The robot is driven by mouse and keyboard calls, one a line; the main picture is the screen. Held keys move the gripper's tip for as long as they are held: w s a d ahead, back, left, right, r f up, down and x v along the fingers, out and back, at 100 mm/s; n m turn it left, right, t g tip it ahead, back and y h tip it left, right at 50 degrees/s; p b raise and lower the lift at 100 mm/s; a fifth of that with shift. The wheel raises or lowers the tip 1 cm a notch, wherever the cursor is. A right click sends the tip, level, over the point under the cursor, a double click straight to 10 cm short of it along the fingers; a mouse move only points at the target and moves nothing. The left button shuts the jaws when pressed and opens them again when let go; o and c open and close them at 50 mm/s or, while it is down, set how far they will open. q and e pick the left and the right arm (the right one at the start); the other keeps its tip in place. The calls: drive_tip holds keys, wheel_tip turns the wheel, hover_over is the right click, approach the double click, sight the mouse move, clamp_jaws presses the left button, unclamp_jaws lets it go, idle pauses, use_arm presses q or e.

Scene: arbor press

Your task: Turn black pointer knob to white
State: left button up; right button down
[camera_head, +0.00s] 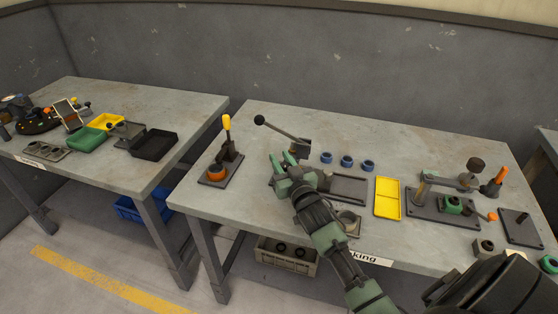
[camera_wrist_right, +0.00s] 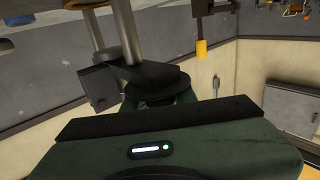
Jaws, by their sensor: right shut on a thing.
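My right gripper (camera_head: 283,161) reaches over the middle table beside the arbor press with the long lever (camera_head: 284,132). In the right wrist view its green fingers are shut on a round, dark part, which I take as the black pointer knob (camera_wrist_right: 158,84). The knob sits beside a black block and a steel column (camera_wrist_right: 126,32). In the head view the gripper hides the knob. The knob's pointer and any white mark cannot be made out. My left gripper is not in view.
A yellow-handled tool (camera_head: 227,145) stands left of the gripper. Blue rings (camera_head: 346,161), a yellow tray (camera_head: 388,197) and a fixture plate (camera_head: 430,205) lie to the right. Another table (camera_head: 180,112) stands at left. A grey bin (camera_head: 287,257) is below.

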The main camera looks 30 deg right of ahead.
drive_tip(key=shift+d+m+g+h+b, duration=0.2)
drive_tip(key=shift+m+g+h+b, duration=0.15)
drive_tip(key=shift+m+h, duration=0.65)
drive_tip(key=shift+r+h, duration=0.15)
drive_tip(key=shift+h, duration=0.25)
drive_tip(key=c, duration=1.2)
unclamp_jaws()
drive_tip(key=shift+s, duration=0.1)
drive_tip(key=shift+s+a, duration=0.1)
drive_tip(key=shift+s, duration=0.15)
drive_tip(key=b+v, duration=0.1)
drive_tip(key=v, duration=0.6)
drive_tip(key=shift+s, duration=0.1)
